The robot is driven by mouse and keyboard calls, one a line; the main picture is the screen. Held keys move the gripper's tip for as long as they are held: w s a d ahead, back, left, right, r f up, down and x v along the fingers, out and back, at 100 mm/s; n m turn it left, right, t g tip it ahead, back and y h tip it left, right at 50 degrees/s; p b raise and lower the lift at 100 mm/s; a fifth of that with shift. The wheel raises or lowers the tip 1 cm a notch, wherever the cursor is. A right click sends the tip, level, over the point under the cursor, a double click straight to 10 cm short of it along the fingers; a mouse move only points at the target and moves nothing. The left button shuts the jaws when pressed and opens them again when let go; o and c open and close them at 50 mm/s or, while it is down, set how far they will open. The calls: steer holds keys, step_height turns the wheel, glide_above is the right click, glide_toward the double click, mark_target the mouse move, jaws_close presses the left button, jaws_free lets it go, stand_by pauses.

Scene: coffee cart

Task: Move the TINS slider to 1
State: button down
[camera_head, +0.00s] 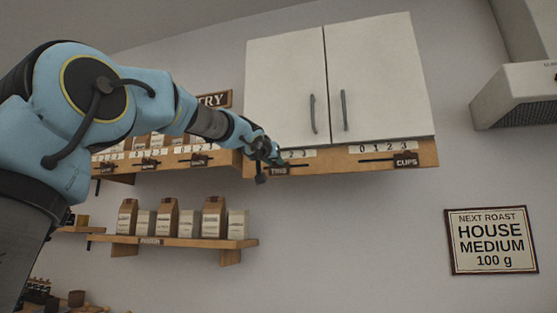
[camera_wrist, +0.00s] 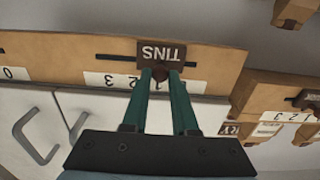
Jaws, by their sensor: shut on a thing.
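The TINS slider (camera_head: 279,170) is a dark label tag with a knob in a slot on the wooden rail under the white cabinet. In the wrist view the TINS tag (camera_wrist: 161,53) appears upside down. My gripper (camera_wrist: 161,76) has its two green fingers shut on the slider's knob. In the head view my gripper (camera_head: 272,158) is at the left part of this rail. The number strip (camera_wrist: 103,79) shows 2 and 3 clear of the slider, to its right in the head view. My fingers cover part of the low end, so the exact alignment is hard to read.
The CUPS slider (camera_head: 405,160) is on the same rail at the right, near its 3. The white cabinet doors (camera_head: 335,85) are shut above. More sliders are on the pantry rail (camera_head: 190,158) at left. A shelf (camera_head: 180,241) with bags stands below.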

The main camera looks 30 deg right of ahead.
steer(key=c, duration=0.7)
jaws_free()
steer(key=p+v, duration=1)
steer(key=p, duration=0.3)
steer(key=shift+s+a, duration=0.25)
steer(key=shift+s, duration=0.05)
